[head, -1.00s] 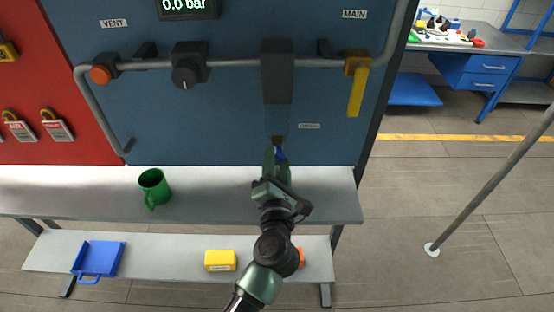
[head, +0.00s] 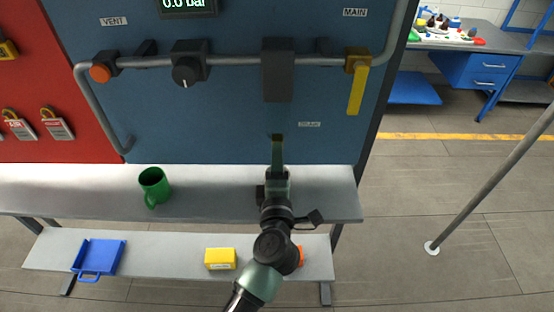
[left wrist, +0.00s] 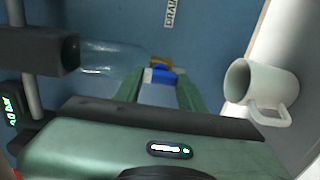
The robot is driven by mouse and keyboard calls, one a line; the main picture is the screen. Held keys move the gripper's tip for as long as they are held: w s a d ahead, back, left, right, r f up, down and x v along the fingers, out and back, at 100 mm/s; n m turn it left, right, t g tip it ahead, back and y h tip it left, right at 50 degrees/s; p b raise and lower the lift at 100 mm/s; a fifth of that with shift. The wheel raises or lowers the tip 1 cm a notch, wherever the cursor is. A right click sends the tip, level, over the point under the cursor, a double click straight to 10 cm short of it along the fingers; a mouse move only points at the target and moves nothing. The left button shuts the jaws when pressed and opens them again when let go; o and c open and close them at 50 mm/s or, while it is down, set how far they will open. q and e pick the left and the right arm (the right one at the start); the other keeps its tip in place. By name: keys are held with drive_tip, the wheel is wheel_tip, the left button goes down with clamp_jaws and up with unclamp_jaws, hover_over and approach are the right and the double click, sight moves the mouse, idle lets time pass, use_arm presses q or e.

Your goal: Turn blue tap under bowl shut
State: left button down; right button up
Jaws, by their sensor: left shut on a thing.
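The blue tap (left wrist: 160,76) shows in the left wrist view, on a brass body (left wrist: 160,63) below the clear bowl (left wrist: 112,57). My left gripper (left wrist: 161,88) has its green fingers on either side of the blue handle and is shut on it. In the head view my left gripper (head: 277,150) points up at the panel, its fingers seen edge-on, and hides the blue handle. The clear bowl hangs under a dark grey block (head: 277,72) on the pipe. My right gripper is not in view.
A white mug (left wrist: 262,88) stands on the bench beside the fingers in the left wrist view. A green mug (head: 153,187) stands further left on the bench (head: 215,190).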

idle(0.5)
use_arm(q)
drive_tip(key=c, duration=0.8)
unclamp_jaws()
drive_tip(key=shift+c, duration=0.2)
drive_tip(key=shift+d, duration=0.1)
drive_tip(key=s+b, duration=0.2)
drive_tip(key=s, duration=0.5)
drive_tip(key=shift+s, duration=0.4)
drive_tip(key=shift+f, duration=0.1)
